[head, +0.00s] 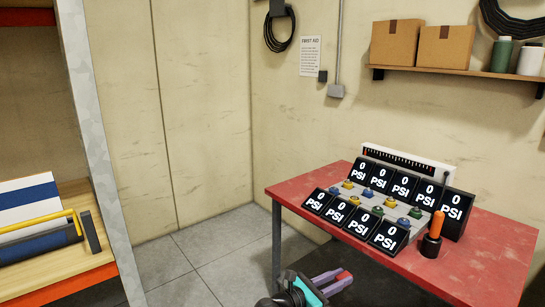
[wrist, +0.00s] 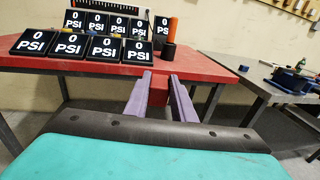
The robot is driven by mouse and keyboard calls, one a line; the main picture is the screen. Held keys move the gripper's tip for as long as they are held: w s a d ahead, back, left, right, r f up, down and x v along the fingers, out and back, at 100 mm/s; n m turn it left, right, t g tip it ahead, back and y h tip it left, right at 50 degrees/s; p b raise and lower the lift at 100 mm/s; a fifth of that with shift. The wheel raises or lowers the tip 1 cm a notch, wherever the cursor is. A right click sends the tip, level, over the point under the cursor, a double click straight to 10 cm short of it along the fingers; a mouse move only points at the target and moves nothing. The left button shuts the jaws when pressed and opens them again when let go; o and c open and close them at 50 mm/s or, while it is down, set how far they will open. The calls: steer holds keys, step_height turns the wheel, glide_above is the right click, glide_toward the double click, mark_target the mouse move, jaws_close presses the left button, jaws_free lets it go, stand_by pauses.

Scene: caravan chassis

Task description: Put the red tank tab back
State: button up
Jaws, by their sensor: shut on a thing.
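My gripper (head: 338,279) is low at the front of the red table in the head view, its purple fingers shut on a small red block, the red tab. In the wrist view the tab (wrist: 158,93) sits between the two finger ends, in front of the table's edge. The gauge panel (head: 382,198) stands on the table, with two rows of black displays reading 0 PSI. Small yellow, blue and green knobs or tabs sit between the rows. I cannot make out a red one there. The panel is beyond my gripper and apart from it.
The red table (head: 480,255) has bare top to the right of the panel. An orange-handled piece in a black holder (head: 432,238) stands at the panel's right. A second table with blue items (wrist: 290,80) is at the right. A shelf unit (head: 98,150) stands at the left.

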steer(key=shift+w+a+f+n+t+y, duration=0.1)
steer(key=shift+w+a+n+t+y, duration=0.3)
steer(key=shift+w+a+t, duration=0.25)
steer(key=shift+w+a+f+n+t+y, duration=0.1)
steer(key=shift+w+a+n+t+y, duration=0.35)
steer(key=shift+w+a, duration=0.3)
steer(key=shift+s+a, duration=0.1)
